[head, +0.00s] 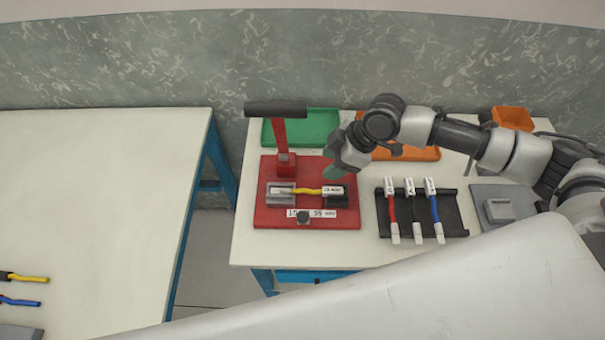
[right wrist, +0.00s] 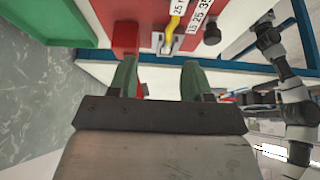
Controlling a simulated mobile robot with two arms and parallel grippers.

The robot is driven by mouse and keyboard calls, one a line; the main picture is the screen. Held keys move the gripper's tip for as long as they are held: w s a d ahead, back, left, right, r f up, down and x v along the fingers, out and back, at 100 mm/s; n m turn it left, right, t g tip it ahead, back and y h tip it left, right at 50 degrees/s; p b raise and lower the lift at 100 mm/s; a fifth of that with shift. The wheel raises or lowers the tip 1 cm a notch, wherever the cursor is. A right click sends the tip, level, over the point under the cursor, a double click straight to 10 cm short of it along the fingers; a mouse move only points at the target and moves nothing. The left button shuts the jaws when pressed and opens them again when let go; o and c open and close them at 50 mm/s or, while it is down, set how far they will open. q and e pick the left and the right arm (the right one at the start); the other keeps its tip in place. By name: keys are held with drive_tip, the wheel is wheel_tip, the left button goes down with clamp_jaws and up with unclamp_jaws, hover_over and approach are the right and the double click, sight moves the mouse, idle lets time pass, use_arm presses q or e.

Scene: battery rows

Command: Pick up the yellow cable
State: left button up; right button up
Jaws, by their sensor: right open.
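The yellow cable (head: 307,191) lies across a red press fixture (head: 262,213), between a grey block at its left and a black block with a white label at its right. It also shows in the right wrist view (right wrist: 172,27), near the top, with a white label and its end at a grey metal clamp. My right gripper (head: 334,172), with green fingers, is above the fixture's right side, close to the cable. Its jaws (right wrist: 160,70) are open and empty in the right wrist view, and the cable appears beyond the fingertips. My left gripper does not show.
A red upright lever (head: 280,135) with a dark handle stands behind the cable. A black rack (head: 453,221) with red, black and blue cables is to the right. Green (head: 308,113) and orange (head: 433,154) trays lie behind. Another yellow cable (head: 30,279) is on the left table.

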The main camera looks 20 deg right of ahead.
sight(309, 189)
drive_tip(key=a+f, duration=0.1)
drive_tip(key=s+a+f, duration=0.1)
drive_tip(key=shift+s+f, duration=0.1)
drive_tip(key=shift+f, duration=0.3)
drive_tip(key=shift+a+f+p, duration=0.2)
drive_tip(key=shift+f+p, duration=0.1)
drive_tip(key=shift+f, duration=0.05)
drive_tip(key=shift+w+a+f, duration=0.1)
drive_tip(key=shift+w+f, duration=0.2)
drive_tip(key=x, duration=0.1)
drive_tip(key=p+x, duration=0.1)
drive_tip(key=x, duration=0.2)
drive_tip(key=shift+s+f+p, duration=0.2)
drive_tip(key=shift+s+p, duration=0.1)
drive_tip(key=shift+p, duration=0.05)
drive_tip(key=shift+w+a+f, duration=0.1)
drive_tip(key=shift+a+f, duration=0.05)
drive_tip(key=shift+f, duration=0.15)
drive_tip(key=shift+c, duration=0.6)
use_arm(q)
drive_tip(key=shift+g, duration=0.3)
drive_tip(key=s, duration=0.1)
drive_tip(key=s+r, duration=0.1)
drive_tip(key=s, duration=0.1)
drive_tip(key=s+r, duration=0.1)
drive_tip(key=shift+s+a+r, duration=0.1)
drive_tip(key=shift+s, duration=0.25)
use_arm(e)
clamp_jaws()
drive_tip(key=shift+r, duration=0.1)
